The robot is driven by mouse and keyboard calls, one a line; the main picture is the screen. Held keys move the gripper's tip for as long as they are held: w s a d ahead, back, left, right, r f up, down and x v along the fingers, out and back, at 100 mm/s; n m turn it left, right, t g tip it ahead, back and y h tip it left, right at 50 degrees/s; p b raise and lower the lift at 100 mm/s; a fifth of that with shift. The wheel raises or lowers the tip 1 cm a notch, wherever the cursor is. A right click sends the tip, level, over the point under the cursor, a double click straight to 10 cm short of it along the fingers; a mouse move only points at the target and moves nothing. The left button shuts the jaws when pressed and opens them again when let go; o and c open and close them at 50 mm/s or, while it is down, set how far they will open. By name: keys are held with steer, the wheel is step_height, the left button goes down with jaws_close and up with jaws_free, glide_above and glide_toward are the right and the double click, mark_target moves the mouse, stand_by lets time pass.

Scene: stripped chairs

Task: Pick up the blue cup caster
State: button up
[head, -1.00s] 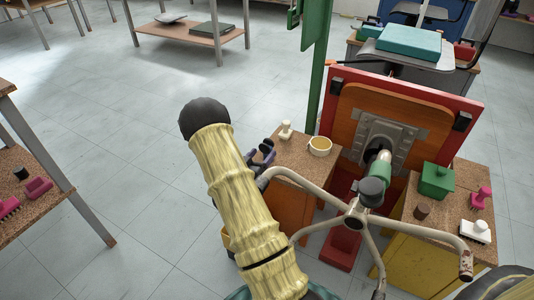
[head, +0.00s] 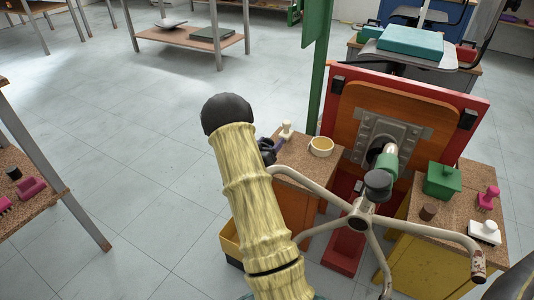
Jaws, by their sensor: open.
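My gripper (head: 270,149), dark with purplish fingers, is partly hidden behind my pale yellow arm. It is at the left edge of the left brown-topped cabinet (head: 300,160), close beside a small cream knobbed piece (head: 287,129). Nothing shows held in it. I cannot make out a blue cup caster in this view; my arm hides part of the area around the gripper. A round cream-yellow cup (head: 321,147) stands on the same cabinet top, to the right of the gripper.
An upturned chair base (head: 361,208) with pale legs spreads in front of a red and orange panel (head: 406,110). Open floor lies left.

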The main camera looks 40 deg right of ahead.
stand_by(0.5)
steer(key=c, duration=1.1)
step_height(320, 180, up, 10)
steer(key=p, duration=0.6)
